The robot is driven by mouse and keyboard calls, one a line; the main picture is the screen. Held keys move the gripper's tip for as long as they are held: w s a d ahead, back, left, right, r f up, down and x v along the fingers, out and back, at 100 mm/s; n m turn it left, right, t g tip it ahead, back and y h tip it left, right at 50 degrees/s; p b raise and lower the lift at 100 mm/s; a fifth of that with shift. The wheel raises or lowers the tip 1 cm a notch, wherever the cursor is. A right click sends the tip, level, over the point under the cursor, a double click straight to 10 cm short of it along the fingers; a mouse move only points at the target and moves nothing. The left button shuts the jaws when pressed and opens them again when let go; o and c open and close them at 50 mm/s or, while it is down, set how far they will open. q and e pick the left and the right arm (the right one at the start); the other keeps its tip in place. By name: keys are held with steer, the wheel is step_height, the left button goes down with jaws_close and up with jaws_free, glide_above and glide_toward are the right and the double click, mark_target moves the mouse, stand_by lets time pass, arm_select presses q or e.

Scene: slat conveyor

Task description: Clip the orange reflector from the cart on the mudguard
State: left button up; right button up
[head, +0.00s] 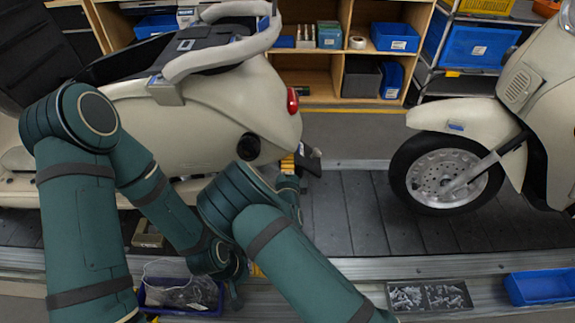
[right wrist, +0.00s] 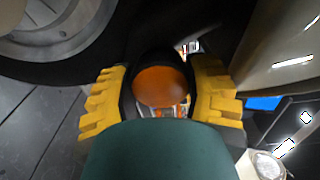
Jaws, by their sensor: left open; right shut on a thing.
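The orange reflector (right wrist: 162,87), round with a dark surround, sits between the yellow fingers of my right gripper (right wrist: 160,97) in the right wrist view. My right gripper is shut on it. In the head view, my right gripper (head: 296,163) is behind the left cream scooter (head: 210,110), below its red tail light, and the reflector cannot be made out. A dark surface lies beyond the reflector in the wrist view; I cannot tell whether it is the mudguard or whether they touch. My left gripper (head: 236,288) is open, low at the conveyor's front edge, partly hidden by its wrist.
A second scooter's front wheel (head: 446,174) stands at the right. A blue bin (head: 212,309) with bagged parts, a grey tray of small parts (head: 430,297) and an empty-looking blue bin (head: 541,287) line the front. Conveyor slats (head: 345,215) between the scooters are clear.

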steer(key=shift+w, duration=0.15)
stand_by(0.7)
steer(key=o, duration=1.1)
steer(key=shift+w, duration=0.1)
steer(key=shift+c, duration=0.2)
steer(key=shift+r, duration=0.1)
steer(key=s, duration=1.2)
steer(key=shift+f, duration=0.2)
steer(key=shift+s+d, duration=0.1)
